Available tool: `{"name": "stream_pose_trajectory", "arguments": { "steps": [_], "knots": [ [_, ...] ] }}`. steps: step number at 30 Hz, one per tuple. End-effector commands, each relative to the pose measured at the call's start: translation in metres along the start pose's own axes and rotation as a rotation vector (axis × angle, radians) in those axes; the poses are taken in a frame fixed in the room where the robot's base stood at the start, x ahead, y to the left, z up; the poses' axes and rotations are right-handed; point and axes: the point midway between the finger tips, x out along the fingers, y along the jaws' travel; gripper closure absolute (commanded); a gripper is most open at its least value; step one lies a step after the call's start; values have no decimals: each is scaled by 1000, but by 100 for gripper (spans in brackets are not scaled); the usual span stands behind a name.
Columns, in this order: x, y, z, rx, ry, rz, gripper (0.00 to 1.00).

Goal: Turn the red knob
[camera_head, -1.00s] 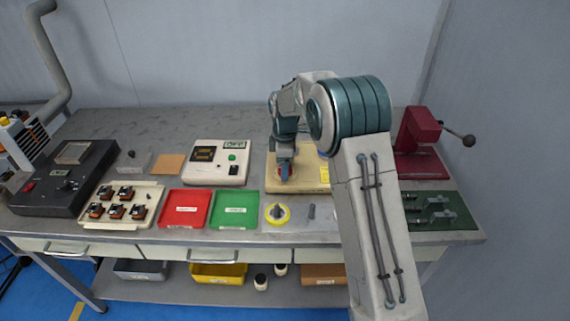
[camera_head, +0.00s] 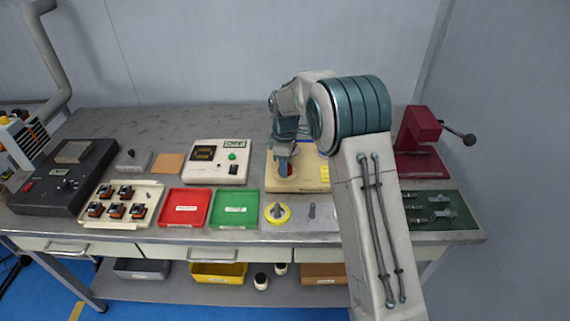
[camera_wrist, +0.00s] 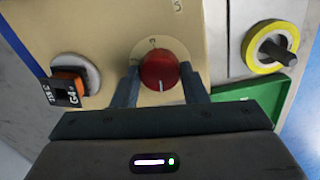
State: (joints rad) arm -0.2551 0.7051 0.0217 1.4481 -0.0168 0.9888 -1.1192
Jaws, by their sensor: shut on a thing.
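The red knob (camera_wrist: 160,69) is round with a white pointer line and sits on a cream panel (camera_wrist: 118,28) with a pale dial plate marked with digits. In the wrist view my gripper (camera_wrist: 164,80) has one finger on each side of the knob, shut on it. The knob's white line points toward the gripper's palm. In the head view the gripper (camera_head: 284,165) reaches down over the cream coil winder (camera_head: 300,184), and a bit of the red knob (camera_head: 284,171) shows under the fingers.
A small orange-and-black part labelled G4c (camera_wrist: 70,88) sits on a round mount beside the knob. A yellow ring with a dark post (camera_wrist: 272,48) and a green tray (camera_wrist: 262,95) are nearby. A red press (camera_head: 418,140) stands at the right.

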Motion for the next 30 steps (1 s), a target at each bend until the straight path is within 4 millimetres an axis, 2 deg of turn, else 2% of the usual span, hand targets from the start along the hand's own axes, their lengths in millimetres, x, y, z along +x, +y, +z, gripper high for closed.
{"name": "stream_pose_trajectory", "arguments": {
  "steps": [30],
  "knots": [
    [0,0,0,954,0,1,84]
  ]
}}
